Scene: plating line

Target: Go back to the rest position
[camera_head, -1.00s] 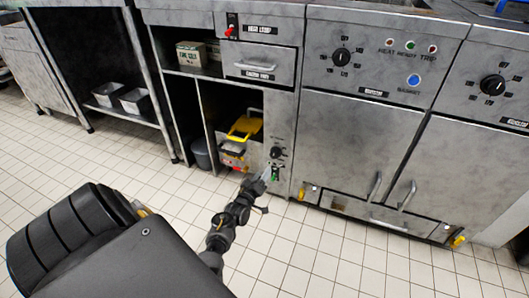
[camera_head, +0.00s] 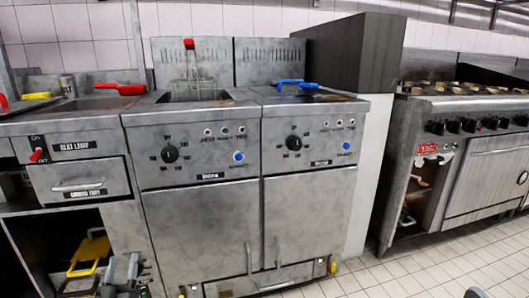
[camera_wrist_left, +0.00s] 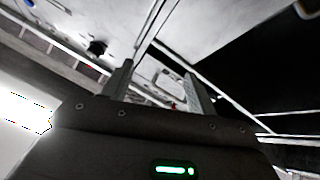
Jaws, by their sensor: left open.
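My left gripper (camera_head: 120,266) shows only at the bottom left edge of the head view, as two grey fingertips in front of the lower fryer-side cabinet. In the left wrist view my left gripper (camera_wrist_left: 157,72) has its two fingers clearly apart with nothing between them. The wrist view is tilted and blurred, with grey steel fronts and a dark knob behind the fingers.
Steel fryers (camera_head: 200,225) stand ahead, with a wire basket (camera_head: 193,80) at the left one. A yellow item (camera_head: 90,252) is in the open lower bay. A stove (camera_head: 480,150) stands right; tiled floor (camera_head: 390,280) is clear at lower right.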

